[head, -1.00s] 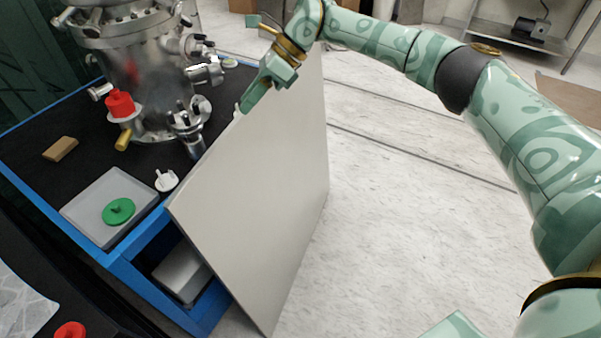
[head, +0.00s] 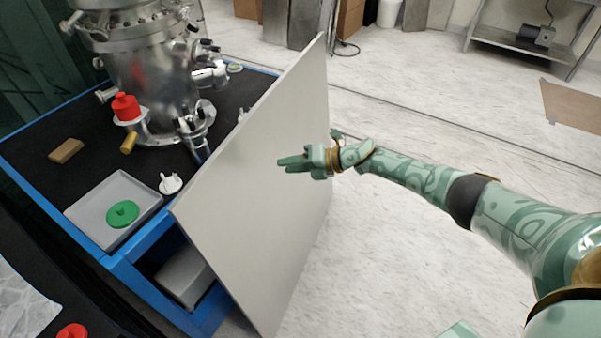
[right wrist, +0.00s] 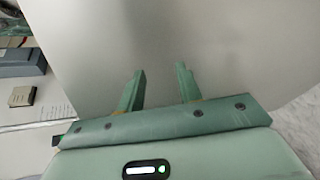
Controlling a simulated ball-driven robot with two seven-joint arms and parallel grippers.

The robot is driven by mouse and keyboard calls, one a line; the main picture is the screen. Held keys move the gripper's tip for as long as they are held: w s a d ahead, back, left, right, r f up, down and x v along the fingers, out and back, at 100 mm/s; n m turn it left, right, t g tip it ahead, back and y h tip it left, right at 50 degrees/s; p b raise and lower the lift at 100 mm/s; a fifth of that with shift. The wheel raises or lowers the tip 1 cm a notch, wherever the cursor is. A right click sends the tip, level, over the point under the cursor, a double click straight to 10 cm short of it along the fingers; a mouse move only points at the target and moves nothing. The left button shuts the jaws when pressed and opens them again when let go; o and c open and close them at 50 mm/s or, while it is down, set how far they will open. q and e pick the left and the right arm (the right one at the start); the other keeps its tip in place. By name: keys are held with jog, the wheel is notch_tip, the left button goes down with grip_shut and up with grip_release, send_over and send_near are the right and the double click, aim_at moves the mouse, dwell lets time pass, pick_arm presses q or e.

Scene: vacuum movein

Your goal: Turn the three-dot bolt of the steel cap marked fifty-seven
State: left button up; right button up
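The steel vessel (head: 150,75) with several flanges and side ports stands on the black top of the blue-framed cart. I cannot make out a number fifty-seven or a three-dot bolt on any cap. My right gripper (head: 282,163) is in front of the light grey panel (head: 255,215), to the right of the vessel. In the right wrist view my right gripper (right wrist: 161,75) has its two fingers apart, with nothing between them, pointing at the plain panel (right wrist: 150,35). My left gripper is in neither view.
The panel leans against the cart (head: 131,256). On the cart are a grey tray (head: 88,212) holding a green disc (head: 122,214), a white knobbed piece (head: 170,183), a red cap (head: 125,107) and a tan block (head: 66,151).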

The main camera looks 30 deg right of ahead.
jog(key=shift+s+d+f+m+t+h, duration=0.25)
jog(key=shift+d+f+m, duration=0.25)
jog(key=shift+f, duration=0.3)
jog(key=shift+s+d+f+m+t+h, duration=0.15)
jog(key=shift+s+d+f+m, duration=0.15)
jog(key=shift+d+f+m, duration=0.35)
jog(key=shift+a, duration=0.15)
